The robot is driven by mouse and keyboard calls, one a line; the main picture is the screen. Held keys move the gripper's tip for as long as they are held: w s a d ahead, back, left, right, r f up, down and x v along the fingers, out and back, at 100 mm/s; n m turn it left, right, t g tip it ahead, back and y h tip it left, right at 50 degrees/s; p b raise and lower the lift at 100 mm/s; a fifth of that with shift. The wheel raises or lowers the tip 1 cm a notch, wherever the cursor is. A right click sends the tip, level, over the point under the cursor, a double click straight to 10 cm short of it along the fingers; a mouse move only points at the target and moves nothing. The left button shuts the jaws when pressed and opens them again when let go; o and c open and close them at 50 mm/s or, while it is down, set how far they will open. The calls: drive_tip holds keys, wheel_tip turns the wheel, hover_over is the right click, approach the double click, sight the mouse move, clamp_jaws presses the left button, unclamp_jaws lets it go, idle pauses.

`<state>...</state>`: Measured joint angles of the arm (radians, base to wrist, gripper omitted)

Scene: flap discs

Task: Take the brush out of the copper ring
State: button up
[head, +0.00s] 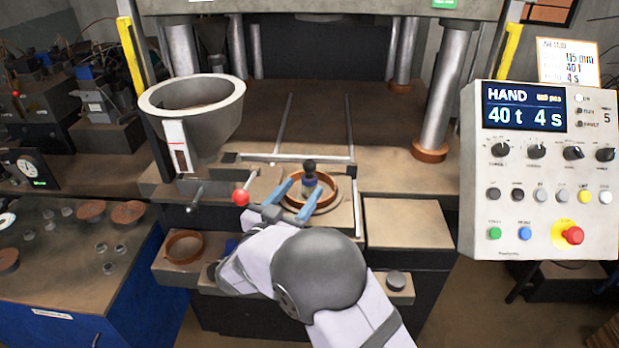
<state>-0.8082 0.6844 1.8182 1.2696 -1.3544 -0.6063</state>
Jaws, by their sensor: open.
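The copper ring (331,190) lies on the press plate in the middle of the head view. The brush (310,166) stands upright inside it, with a dark round knob on top and a bluish lower part. My gripper (304,187) reaches in from the front with its two blue fingers apart, one to the left of the brush and one to its right. The fingers extend over the near side of the ring. I cannot tell whether either finger touches the brush. The brush's lower end is hidden.
A grey hopper (217,125) stands left of the ring, and a red-knobbed lever (241,197) is close to my gripper. Another copper ring (184,247) lies on the front ledge. Steel columns (443,88) flank the press. A control panel (541,170) hangs at right.

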sight(307, 174)
drive_tip(key=shift+p+x, duration=0.8)
drive_tip(key=shift+x, duration=1.2)
drive_tip(key=shift+a+f, duration=0.1)
drive_tip(key=shift+a, duration=0.05)
drive_tip(key=c, duration=1.1)
drive_tip(key=shift+c, duration=0.2)
drive_tip(key=shift+r+b, duration=0.75)
drive_tip(key=shift+r, duration=0.45)
drive_tip(key=r+b+v, duration=0.1)
drive_tip(key=b+v, duration=0.4)
drive_tip(key=v, duration=1.3)
drive_tip(key=shift+b, duration=0.3)
